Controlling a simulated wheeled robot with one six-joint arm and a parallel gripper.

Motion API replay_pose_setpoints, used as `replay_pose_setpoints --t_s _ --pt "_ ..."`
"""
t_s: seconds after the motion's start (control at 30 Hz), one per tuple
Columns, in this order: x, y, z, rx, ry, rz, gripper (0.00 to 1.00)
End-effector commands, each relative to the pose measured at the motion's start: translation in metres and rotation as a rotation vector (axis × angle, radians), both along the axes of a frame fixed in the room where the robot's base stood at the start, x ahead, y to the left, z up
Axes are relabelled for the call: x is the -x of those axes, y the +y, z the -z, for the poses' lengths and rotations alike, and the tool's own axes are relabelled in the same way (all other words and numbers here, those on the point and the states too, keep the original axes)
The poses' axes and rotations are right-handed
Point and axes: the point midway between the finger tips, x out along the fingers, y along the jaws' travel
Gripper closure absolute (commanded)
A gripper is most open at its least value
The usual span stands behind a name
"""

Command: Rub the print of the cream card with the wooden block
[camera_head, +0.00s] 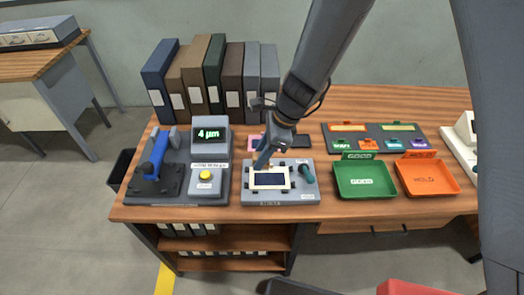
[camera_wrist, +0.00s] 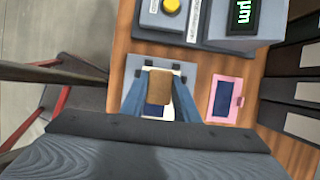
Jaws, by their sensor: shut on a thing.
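The cream card (camera_head: 271,188) with a dark blue print (camera_head: 269,180) lies on a grey plate (camera_head: 282,197), between small dark clips. My gripper (camera_head: 266,163) is shut on the wooden block (camera_wrist: 158,88) and holds it over the card. In the wrist view the block sits between my blue fingers and hides part of the print (camera_wrist: 155,111). The cream card also shows around the block there (camera_wrist: 150,70). I cannot tell whether the block touches the print.
A pink-framed card (camera_wrist: 239,84) lies behind the plate. A device with a blue lever (camera_head: 156,155) and a "4 µm" display (camera_head: 209,134) stands left. Green (camera_head: 364,193) and orange (camera_head: 427,189) trays stand right; binders (camera_head: 213,75) stand behind.

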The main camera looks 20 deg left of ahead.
Motion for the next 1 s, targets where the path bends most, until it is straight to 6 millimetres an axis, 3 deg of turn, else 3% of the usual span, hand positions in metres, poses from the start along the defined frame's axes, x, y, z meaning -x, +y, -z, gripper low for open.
replay_pose_setpoints --t_s 0.53,1.0 --pt "-0.001 0.0 0.049 0.0 0.0 -0.001 0.9" --pt "0.001 0.001 0.054 0.0 -0.001 -0.002 0.9"
